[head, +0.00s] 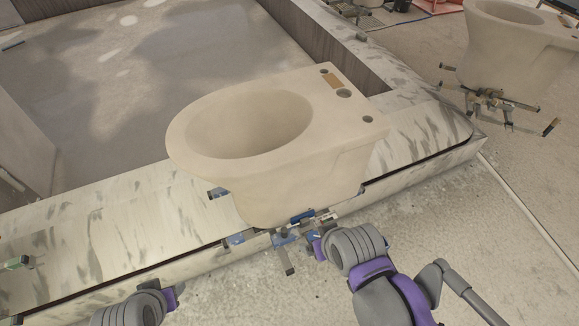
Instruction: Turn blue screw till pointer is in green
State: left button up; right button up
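A beige toilet-shaped ceramic piece (275,145) sits on a pale, streaked ledge in the head view. A small metal fixture with blue parts (302,216) shows under its near side. I cannot make out which blue part is the screw, and no pointer or green zone can be told apart there. My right gripper (319,249) is right beside this fixture; whether it touches it is unclear. My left gripper (171,298) is low at the left, apart from the fixture. The finger gaps of both are too small or hidden to read.
The streaked ledge (130,225) runs along a sunken grey floor area. A small greenish-ended block (18,262) lies on it at far left. A second ceramic piece (515,50) with a metal fixture (495,103) stands at the upper right. Rough floor (450,240) at the right is mostly clear.

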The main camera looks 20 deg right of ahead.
aim_at(312, 235)
jog(key=z, duration=1.1)
